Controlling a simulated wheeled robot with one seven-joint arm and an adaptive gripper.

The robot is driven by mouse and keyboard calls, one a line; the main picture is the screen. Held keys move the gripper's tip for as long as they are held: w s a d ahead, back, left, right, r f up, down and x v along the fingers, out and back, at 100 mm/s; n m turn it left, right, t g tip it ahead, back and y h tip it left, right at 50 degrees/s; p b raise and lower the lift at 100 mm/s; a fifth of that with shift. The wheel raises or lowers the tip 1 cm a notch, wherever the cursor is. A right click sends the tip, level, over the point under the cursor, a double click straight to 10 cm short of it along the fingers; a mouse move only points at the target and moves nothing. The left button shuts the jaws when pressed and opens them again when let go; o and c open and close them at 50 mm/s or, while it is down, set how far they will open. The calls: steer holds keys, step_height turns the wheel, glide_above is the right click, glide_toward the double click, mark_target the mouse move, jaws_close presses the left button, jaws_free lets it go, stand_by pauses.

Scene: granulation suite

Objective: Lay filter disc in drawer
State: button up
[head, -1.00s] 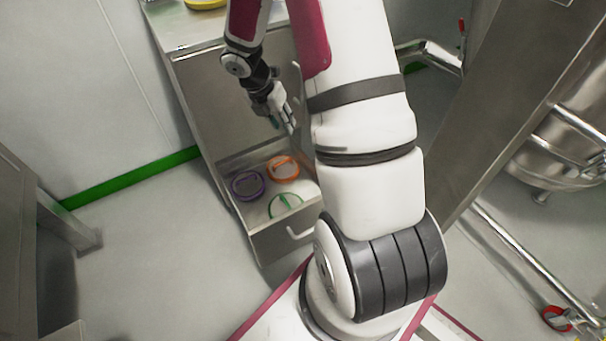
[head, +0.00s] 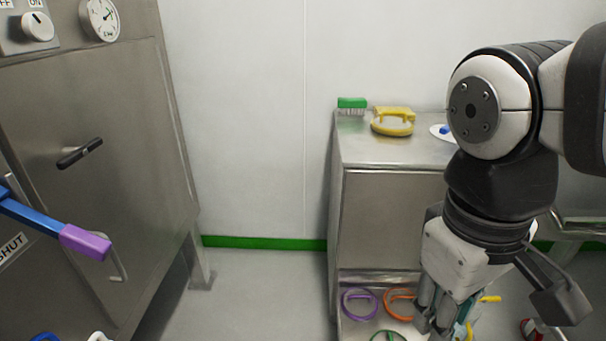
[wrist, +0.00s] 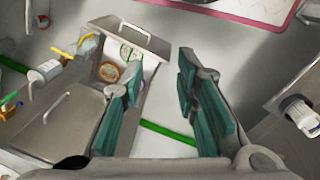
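The open drawer (head: 352,327) at the bottom of the steel cabinet (head: 395,215) holds a purple ring (head: 346,303), an orange ring (head: 387,303) and a green ring (head: 388,335), each with a bar across. A yellow ring with a handle (head: 393,128) and a partly hidden white disc with a blue knob (head: 437,132) sit on the cabinet top. I cannot tell which is the filter disc. My gripper (wrist: 160,70) is open and empty in the wrist view. In the head view it hangs in front of the cabinet and hides the drawer's right side.
A green brush (head: 352,104) stands on the cabinet's back left corner. A steel machine with a door handle (head: 80,153) fills the left. A blue bar with a purple end (head: 85,242) juts in there. Floor (head: 255,295) is clear between machine and cabinet.

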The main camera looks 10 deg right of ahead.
steer(key=shift+m+y, duration=0.7)
steer(key=shift+m, duration=0.2)
steer(key=s+a, duration=0.1)
steer(key=s, duration=0.1)
steer(key=s+a, duration=0.2)
steer(key=shift+s, duration=0.1)
steer(key=shift+d, duration=0.1)
